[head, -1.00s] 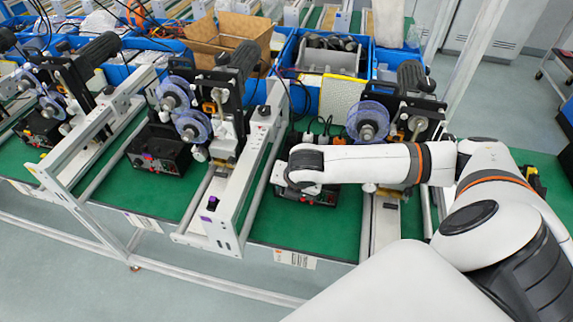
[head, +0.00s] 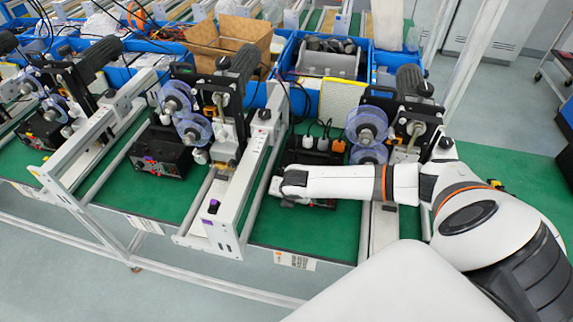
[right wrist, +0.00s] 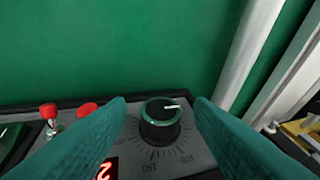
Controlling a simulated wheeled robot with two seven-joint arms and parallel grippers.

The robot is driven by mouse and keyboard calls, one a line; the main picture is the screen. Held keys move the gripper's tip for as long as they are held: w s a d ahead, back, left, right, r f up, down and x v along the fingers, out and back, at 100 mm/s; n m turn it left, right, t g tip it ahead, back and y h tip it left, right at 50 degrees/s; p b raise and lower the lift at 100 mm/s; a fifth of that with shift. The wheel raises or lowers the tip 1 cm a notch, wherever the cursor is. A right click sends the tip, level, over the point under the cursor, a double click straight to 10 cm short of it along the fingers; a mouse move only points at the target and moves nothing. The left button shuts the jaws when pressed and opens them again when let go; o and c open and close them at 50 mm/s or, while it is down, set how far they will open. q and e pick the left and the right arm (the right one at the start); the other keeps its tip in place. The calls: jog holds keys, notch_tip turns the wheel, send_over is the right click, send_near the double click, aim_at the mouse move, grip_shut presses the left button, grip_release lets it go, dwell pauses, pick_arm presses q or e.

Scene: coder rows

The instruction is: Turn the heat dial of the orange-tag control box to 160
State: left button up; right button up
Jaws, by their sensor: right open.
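The control box (head: 312,157) sits on the green bench behind the tag with an orange mark (head: 283,258); my right forearm and hand cover most of its front. In the right wrist view its black heat dial (right wrist: 160,122) has a green ring and a white pointer aimed right. Scale marks with 150 and 100 show below it. My right gripper (right wrist: 160,103) is open, one teal finger on each side of the dial, with gaps on both sides. Whether the fingertips reach down to the knob is unclear. My left gripper is not in view.
A white rail frame (head: 245,185) stands left of the box, a reel machine (head: 367,122) at right. Similar stations stand farther left.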

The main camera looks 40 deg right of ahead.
jog(key=c, duration=1)
jog(key=shift+d, duration=0.1)
jog(key=shift+s+f+t+y, duration=0.1)
jog(key=shift+s+t+y, duration=0.05)
jog(key=shift+t+y, duration=0.3)
jog(key=shift+s+d+f+m+t+y+b, duration=0.2)
jog(key=shift+m+t+y+b, duration=0.3)
jog(key=shift+t+b, duration=0.3)
jog(key=shift+f+t+y+b, duration=0.15)
jog(key=shift+t+y+b, duration=0.45)
jog(key=shift+b, duration=0.35)
jog(key=shift+d+t+y+b, duration=0.1)
jog(key=shift+t+y+b, duration=0.25)
jog(key=shift+t+b, duration=0.5)
